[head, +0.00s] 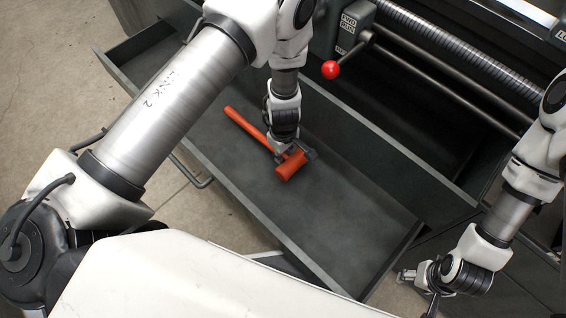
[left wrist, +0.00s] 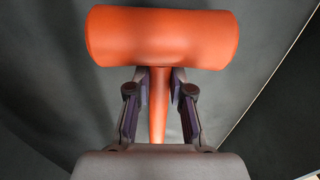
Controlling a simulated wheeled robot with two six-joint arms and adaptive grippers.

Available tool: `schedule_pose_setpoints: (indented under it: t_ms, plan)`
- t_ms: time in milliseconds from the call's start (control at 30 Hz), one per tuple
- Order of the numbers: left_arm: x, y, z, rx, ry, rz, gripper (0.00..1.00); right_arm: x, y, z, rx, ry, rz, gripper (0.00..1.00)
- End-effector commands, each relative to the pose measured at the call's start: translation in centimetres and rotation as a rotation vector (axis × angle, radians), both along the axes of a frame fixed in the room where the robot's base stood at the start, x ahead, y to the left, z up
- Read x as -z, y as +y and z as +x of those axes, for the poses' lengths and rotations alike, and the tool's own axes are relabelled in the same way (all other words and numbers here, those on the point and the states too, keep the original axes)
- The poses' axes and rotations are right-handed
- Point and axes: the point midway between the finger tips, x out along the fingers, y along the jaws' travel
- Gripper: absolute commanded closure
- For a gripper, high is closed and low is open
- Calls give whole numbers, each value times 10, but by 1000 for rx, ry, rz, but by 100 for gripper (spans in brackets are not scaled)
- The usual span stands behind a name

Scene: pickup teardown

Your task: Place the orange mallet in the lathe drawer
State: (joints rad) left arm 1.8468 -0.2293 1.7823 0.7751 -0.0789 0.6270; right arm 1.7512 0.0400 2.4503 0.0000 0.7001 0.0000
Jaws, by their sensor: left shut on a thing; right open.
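The orange mallet (head: 291,165) is over the open lathe drawer (head: 330,232), inside its outline, with its handle toward the upper left. I cannot tell whether it touches the drawer floor. My left gripper (head: 283,154) comes down from above and is shut on the mallet's handle just behind the head. In the left wrist view the mallet's head (left wrist: 162,37) lies across the picture, and the fingers (left wrist: 160,100) are on both sides of the handle. My right gripper (head: 418,290) is open and empty at the lower right, outside the drawer.
The lathe, with a lever ending in a red knob (head: 330,69) and long metal rods (head: 450,95), stands behind the drawer. A drawer handle (head: 195,172) sticks out from the drawer's front. The drawer floor to the right of the mallet is clear.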

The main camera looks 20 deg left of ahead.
Motion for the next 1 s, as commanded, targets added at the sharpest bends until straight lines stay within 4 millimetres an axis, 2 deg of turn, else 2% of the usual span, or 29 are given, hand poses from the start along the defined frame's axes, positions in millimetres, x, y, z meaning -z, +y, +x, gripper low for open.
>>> schedule_pose_setpoints:
  t_ms: [33, 100, 500, 533, 567, 600, 867, 1000]
  plan:
    - [21, 0, -1, 0, 1, -1, 100, 20, 0, 0, 0, 1, 0, 39]
    - [28, 0, 0, 0, 1, 0, 100, 28, 0, -1, 0, 2, 0, 39]
    - [28, 0, 0, 0, 0, -1, 100, 26, 0, 0, 0, 1, 0, 39]
    - [28, 0, -1, 0, 1, -1, 69, 26, 0, 0, 0, 1, 0, 39]
    - [28, 0, -1, 0, 1, -1, 58, 26, 0, 0, 0, 1, 0, 39]
    - [28, 0, -1, 0, 1, -1, 54, 26, 0, 0, 0, 1, 0, 39]
    - [27, 0, -1, 0, 1, -1, 54, 25, 0, 0, 0, 1, 0, 39]
    - [14, 0, 0, 1, 0, 0, 54, 20, 0, 0, 0, 1, 0, 39]
